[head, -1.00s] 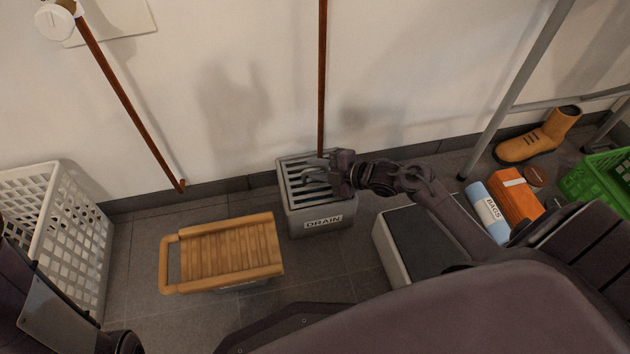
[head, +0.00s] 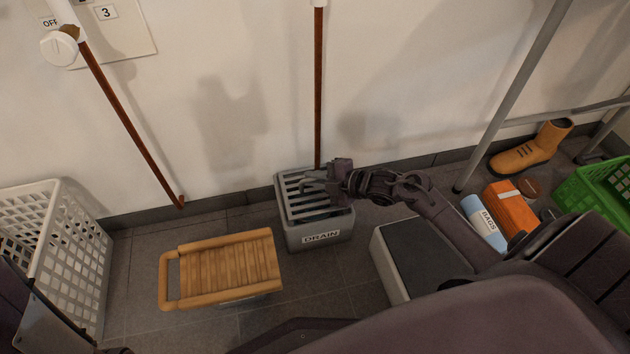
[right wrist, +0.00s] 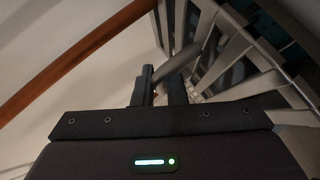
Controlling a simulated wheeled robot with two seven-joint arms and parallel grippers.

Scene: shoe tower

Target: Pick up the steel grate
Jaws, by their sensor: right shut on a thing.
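The steel grate (head: 299,188) is a slatted grey panel on top of the grey box labelled DRAIN (head: 320,237) against the wall, in the middle of the head view. A raised bar-like handle (head: 312,183) shows on the grate. My right gripper (head: 328,182) reaches in from the right over the grate and is shut on the handle. In the right wrist view the two dark fingers (right wrist: 163,85) close around a grey bar, with the grate's slats (right wrist: 235,50) just beyond. Whether the grate is lifted off the box cannot be told. My left gripper is not visible.
A copper pipe (head: 318,90) comes down the wall behind the drain box. A wooden slatted board (head: 228,265) lies left of it, and a white basket (head: 75,250) stands farther left. A grey-topped box (head: 425,255) is close on the right, below my right arm.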

